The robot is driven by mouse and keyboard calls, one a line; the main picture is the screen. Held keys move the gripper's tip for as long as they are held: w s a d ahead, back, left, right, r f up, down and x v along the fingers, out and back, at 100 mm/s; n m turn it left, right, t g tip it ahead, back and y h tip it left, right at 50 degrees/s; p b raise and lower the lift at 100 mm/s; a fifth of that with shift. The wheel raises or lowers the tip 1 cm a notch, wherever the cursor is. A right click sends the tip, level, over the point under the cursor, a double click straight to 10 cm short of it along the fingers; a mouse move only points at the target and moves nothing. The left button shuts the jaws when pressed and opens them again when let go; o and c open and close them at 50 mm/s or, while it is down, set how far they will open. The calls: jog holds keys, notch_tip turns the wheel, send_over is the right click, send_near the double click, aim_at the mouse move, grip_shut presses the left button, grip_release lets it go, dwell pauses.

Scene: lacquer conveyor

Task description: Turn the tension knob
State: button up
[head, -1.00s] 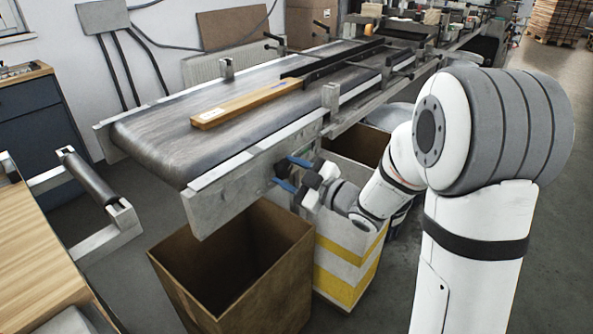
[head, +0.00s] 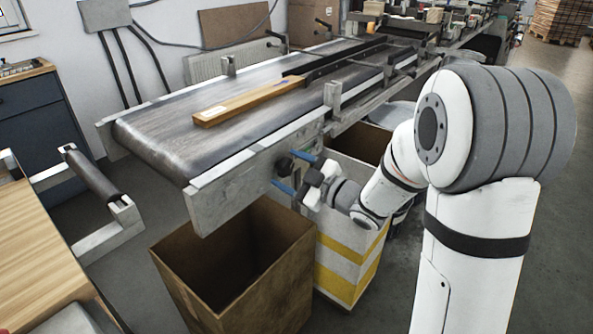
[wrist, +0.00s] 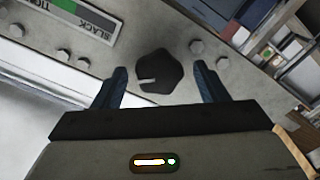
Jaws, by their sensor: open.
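The tension knob (wrist: 160,72) is dark, roughly hexagonal, with a pale pointer mark at its left side in the wrist view. It sits on the pale metal side plate (wrist: 215,100) of the conveyor. A label (wrist: 72,12) with "SLACK", part of another word and a green patch is at the upper left. My gripper (wrist: 165,84) is open, with one blue finger on each side of the knob and a visible gap on both sides. In the head view my gripper (head: 291,172) faces the conveyor's side, with the knob (head: 283,167) dark between its fingers.
A wooden plank (head: 248,103) lies on the conveyor belt (head: 160,137). An open brown bin (head: 275,285) stands below and left of my gripper, and a yellow-and-white striped bin (head: 345,262) stands under my wrist. Several bolt heads (wrist: 196,47) surround the knob.

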jog(key=v, duration=0.7)
jog(key=shift+s+d+p, duration=0.25)
jog(key=shift+d+p, duration=0.05)
jog(key=shift+p, duration=0.1)
jog(key=d+r+m+h+p, duration=1.1)
jog(key=d+r+h+p, duration=0.1)
jog(key=h, duration=0.2)
jog(key=s+r+m+g+p, duration=0.3)
jog(key=s+g+p, duration=0.1)
jog(key=s, duration=0.6)
jog(key=s+a+r+m+g+p, duration=0.1)
jog(key=s+r+m+g+p, duration=0.2)
jog(key=s, duration=0.7)
jog(key=shift+s+r+g+p, duration=0.3)
jog(key=shift+r+g+p, duration=0.3)
jog(key=shift+p, duration=0.45)
